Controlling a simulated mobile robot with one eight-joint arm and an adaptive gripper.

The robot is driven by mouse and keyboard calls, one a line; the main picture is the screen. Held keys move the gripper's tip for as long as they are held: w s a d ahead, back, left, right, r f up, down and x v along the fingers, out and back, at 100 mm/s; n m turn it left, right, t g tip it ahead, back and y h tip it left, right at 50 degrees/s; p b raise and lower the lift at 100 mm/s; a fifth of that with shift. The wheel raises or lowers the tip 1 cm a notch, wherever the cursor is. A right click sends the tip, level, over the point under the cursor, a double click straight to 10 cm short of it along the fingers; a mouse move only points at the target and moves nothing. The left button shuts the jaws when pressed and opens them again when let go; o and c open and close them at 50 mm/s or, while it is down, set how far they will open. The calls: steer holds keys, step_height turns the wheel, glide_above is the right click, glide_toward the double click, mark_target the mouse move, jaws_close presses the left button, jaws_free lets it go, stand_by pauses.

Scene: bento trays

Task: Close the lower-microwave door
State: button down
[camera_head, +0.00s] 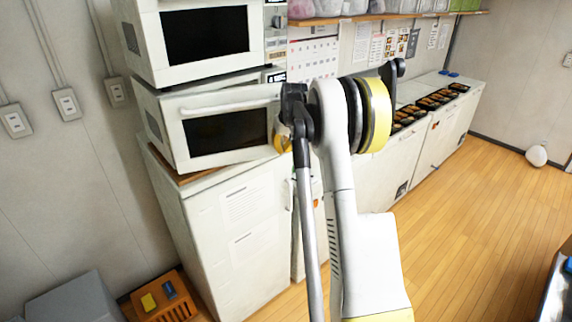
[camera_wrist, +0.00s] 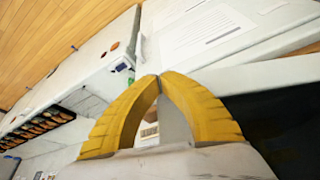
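The lower microwave (camera_head: 150,112) stands on a white cabinet, under a second microwave. My gripper (camera_head: 281,137) is beside the door's right edge, partly hidden by my arm. In the wrist view its yellow fingers (camera_wrist: 160,78) meet at the tips with nothing visible between them. The door's dark window (camera_wrist: 275,120) lies to their right. Contact with the door is unclear.
The upper microwave (camera_head: 205,36) sits directly above. The white cabinet (camera_head: 237,225) is below. A counter with several black food trays (camera_head: 436,98) runs back along the wall. An orange crate (camera_head: 165,298) and a grey box (camera_head: 75,300) stand at lower left.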

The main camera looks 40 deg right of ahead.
steer(key=w+d+n+y+p, duration=0.1)
steer(key=w+d+n, duration=0.1)
steer(key=w, duration=0.6)
steer(key=shift+w+d+n, duration=0.15)
steer(key=shift+n, duration=0.15)
